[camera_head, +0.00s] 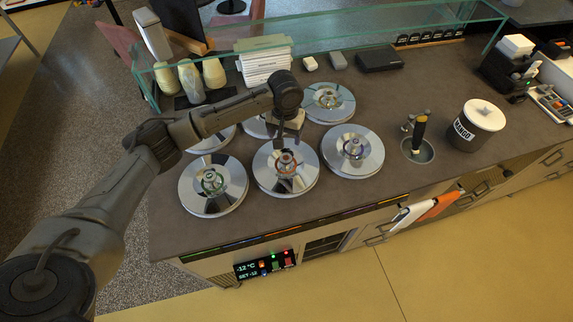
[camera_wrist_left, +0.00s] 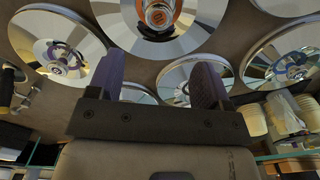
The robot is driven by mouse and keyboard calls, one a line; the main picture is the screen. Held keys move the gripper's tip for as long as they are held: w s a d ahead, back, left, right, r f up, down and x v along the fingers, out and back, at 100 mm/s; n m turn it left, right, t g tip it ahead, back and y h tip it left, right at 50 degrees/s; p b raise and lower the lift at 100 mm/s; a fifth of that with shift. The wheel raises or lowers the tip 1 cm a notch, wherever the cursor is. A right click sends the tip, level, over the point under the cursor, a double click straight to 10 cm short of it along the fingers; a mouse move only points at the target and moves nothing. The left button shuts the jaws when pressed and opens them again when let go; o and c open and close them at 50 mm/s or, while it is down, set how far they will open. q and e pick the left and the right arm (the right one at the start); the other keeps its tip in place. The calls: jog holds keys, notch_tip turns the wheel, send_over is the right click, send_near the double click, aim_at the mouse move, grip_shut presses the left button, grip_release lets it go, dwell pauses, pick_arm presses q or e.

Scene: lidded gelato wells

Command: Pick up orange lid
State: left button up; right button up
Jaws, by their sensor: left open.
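The orange lid (camera_head: 271,178) is a round, mirror-like silver disc with an orange-ringed knob, in the middle of the front row of lids. Its knob and part of its disc show at the top centre of the left wrist view (camera_wrist_left: 188,35). My left gripper (camera_head: 288,138) is above the lids, by the far side of the orange lid, pointing down. In the left wrist view (camera_wrist_left: 157,68) its two fingers are wide apart with nothing between them. The gripper hides part of the back middle lid. My right gripper is out of view.
A green-ringed lid (camera_head: 228,196) lies left of the orange one and a purple-ringed lid (camera_head: 370,161) right. More lids, one teal-ringed (camera_head: 342,110), lie behind. A glass guard (camera_head: 390,33) runs along the back. A scoop (camera_head: 419,132) and mango tub (camera_head: 476,127) stand right.

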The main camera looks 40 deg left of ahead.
aim_at(286, 157)
pick_arm(q)
jog(key=shift+d+f, duration=0.1)
jog(key=shift+f, duration=5.5)
jog(key=shift+c, duration=0.2)
grip_shut()
